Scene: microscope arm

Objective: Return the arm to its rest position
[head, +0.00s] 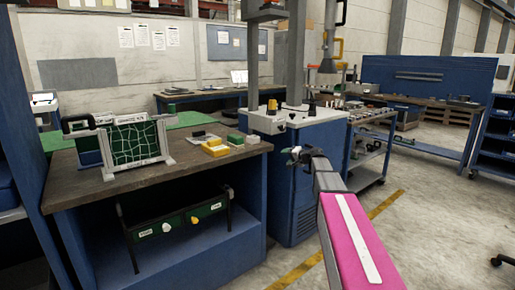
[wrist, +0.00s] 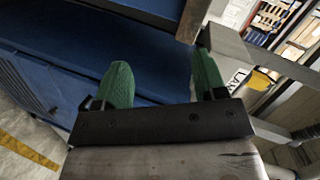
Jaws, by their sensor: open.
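My arm reaches forward from the lower right in the head view, with a pink link nearest the camera. My gripper (head: 293,154) is at its far end, in front of the blue machine cabinet and just right of the workbench. In the wrist view my gripper (wrist: 165,82) shows two green fingertips spread well apart. Nothing is between them, so it is open and empty. Behind the fingers is the blue side of furniture.
A workbench (head: 75,185) on the left holds a green netted frame (head: 135,143) and yellow boxes (head: 215,148). The blue cabinet (head: 310,180) stands close behind my gripper. A wheeled cart (head: 368,165) is to its right. Open floor (head: 435,210) lies at the right.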

